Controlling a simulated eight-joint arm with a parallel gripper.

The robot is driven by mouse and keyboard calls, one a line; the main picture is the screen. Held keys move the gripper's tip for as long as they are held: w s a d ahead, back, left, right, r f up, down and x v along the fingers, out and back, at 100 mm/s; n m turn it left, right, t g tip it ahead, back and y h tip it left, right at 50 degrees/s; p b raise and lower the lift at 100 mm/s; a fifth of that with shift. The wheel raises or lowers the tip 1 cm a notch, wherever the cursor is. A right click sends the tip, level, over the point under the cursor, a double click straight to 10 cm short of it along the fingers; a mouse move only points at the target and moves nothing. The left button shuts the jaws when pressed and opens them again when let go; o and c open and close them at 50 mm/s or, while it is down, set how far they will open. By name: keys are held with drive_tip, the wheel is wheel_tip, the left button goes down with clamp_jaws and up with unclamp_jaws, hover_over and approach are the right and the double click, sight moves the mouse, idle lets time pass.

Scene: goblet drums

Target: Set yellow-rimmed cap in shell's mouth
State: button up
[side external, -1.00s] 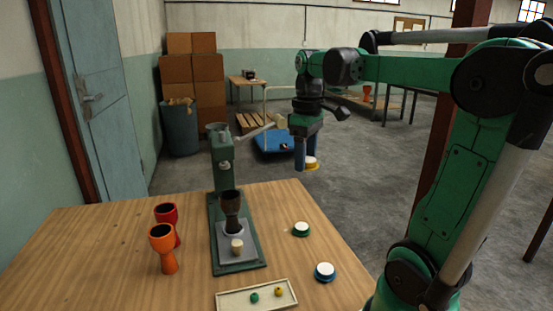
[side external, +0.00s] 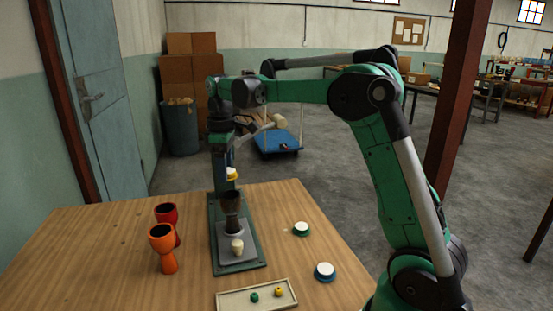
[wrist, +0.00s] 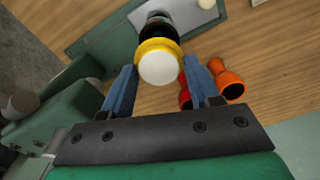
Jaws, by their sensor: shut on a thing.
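The yellow-rimmed cap (side external: 232,174), with a white top, is held between the blue fingers of my gripper (side external: 230,168). In the wrist view the cap (wrist: 159,65) sits between the two fingertips. The black goblet-shaped shell (side external: 230,203) stands upright on the green press stand (side external: 214,240), on its grey plate. The cap is above the shell's mouth, with a small gap visible in the side view. In the wrist view the cap covers most of the shell (wrist: 160,21), so I cannot see into its mouth.
Red (side external: 166,213) and orange (side external: 162,240) goblets stand left of the press. Green-rimmed (side external: 301,229) and blue-rimmed (side external: 324,271) caps lie to the right. The press column rises close behind my gripper.

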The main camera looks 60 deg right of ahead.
drive_tip(key=shift+f, duration=1.9)
drive_tip(key=shift+f, duration=0.2)
drive_tip(key=o, duration=1.4)
drive_tip(key=shift+r, duration=3)
